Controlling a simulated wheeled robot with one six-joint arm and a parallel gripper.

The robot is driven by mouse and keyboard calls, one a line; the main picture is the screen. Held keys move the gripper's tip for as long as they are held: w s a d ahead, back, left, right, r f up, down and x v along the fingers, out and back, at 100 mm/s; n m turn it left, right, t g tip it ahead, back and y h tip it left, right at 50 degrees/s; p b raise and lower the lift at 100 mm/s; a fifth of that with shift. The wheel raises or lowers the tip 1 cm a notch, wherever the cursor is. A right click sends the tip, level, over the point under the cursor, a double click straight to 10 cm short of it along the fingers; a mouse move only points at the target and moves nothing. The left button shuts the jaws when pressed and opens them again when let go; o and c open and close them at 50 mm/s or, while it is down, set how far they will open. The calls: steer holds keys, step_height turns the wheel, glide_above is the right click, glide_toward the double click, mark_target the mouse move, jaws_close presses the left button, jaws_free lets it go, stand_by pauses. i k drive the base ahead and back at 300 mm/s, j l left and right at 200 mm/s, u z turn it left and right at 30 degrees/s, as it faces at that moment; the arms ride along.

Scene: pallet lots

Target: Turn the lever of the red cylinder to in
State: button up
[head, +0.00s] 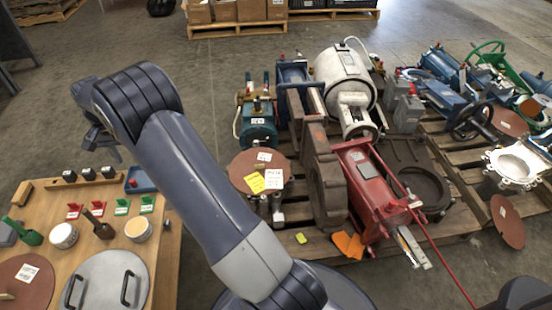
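The red cylinder (372,192) lies on a wooden pallet right of the middle in the head view, its near end toward me. A pale metal bar (412,246) sticks out at its near end. A long thin red rod (436,240) slants past its right side down to the lower right. I cannot tell which of these is the lever, nor any "in" marking. My gripper (102,144) is at the left, above the far edge of a wooden table and well apart from the cylinder. It is small and dark, and I cannot tell whether its fingers are apart.
The wooden table (165,262) at the left holds blocks, jars and a round grey lid (108,283) with handles. A rusty valve body (325,180) stands close left of the cylinder. Orange pieces (349,246) lie below it. A second loaded pallet is at the right.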

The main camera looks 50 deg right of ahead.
mark_target(411, 199)
steer(key=z, duration=3)
